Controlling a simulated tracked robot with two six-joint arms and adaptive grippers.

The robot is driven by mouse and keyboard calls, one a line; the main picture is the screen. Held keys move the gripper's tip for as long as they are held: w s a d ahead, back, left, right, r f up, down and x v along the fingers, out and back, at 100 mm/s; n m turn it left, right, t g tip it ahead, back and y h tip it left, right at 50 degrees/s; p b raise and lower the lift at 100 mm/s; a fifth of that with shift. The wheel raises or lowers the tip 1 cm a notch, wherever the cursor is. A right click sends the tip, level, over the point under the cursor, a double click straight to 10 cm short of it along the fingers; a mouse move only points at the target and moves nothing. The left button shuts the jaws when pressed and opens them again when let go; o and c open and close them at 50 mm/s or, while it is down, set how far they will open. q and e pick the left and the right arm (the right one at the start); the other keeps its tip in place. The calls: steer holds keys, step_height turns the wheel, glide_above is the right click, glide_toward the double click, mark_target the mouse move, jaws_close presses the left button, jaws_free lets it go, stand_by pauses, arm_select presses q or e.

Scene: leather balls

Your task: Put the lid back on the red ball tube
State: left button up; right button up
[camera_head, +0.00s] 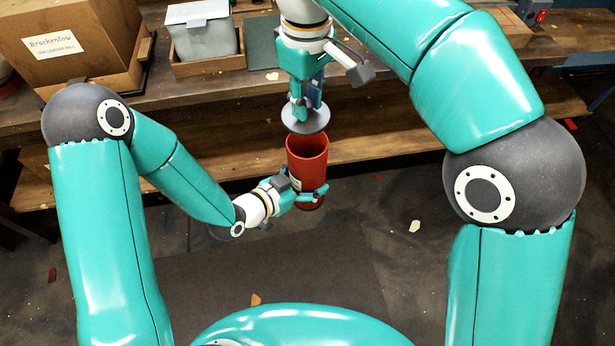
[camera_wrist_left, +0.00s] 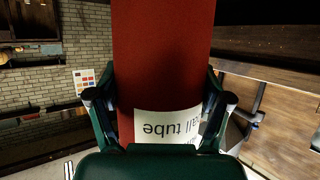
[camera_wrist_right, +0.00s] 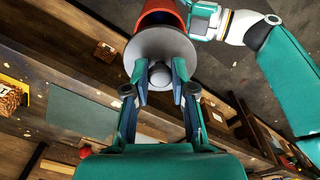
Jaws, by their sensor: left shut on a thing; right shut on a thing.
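The red ball tube (camera_head: 307,160) is held upright in the air, its open top showing in the head view. My left gripper (camera_head: 308,192) is shut on the tube's lower part; the left wrist view shows the red tube (camera_wrist_left: 163,60) between the fingers, with a white label (camera_wrist_left: 165,125) partly reading "tube". My right gripper (camera_head: 306,108) is shut on the knob of the grey round lid (camera_head: 306,122), just above the tube's mouth. In the right wrist view the lid (camera_wrist_right: 160,45) partly covers the tube's opening (camera_wrist_right: 160,17). Whether they touch I cannot tell.
Behind stands a wooden bench with a shelf (camera_head: 390,135). On it are a brown box labelled "Brackenlow" (camera_head: 70,45), a grey container (camera_head: 205,38) in a wooden tray and a dark green mat (camera_head: 262,45). The floor around the tube is open, with small scraps.

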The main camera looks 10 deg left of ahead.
mark_target(308, 124)
steer(key=shift+f, duration=1.95)
steer(key=shift+s+d, duration=0.1)
steer(key=shift+f, duration=0.85)
steer(key=shift+f, duration=0.65)
steer(key=o, duration=0.9)
step_height(308, 124, up, 12)
steer(key=shift+f, duration=0.1)
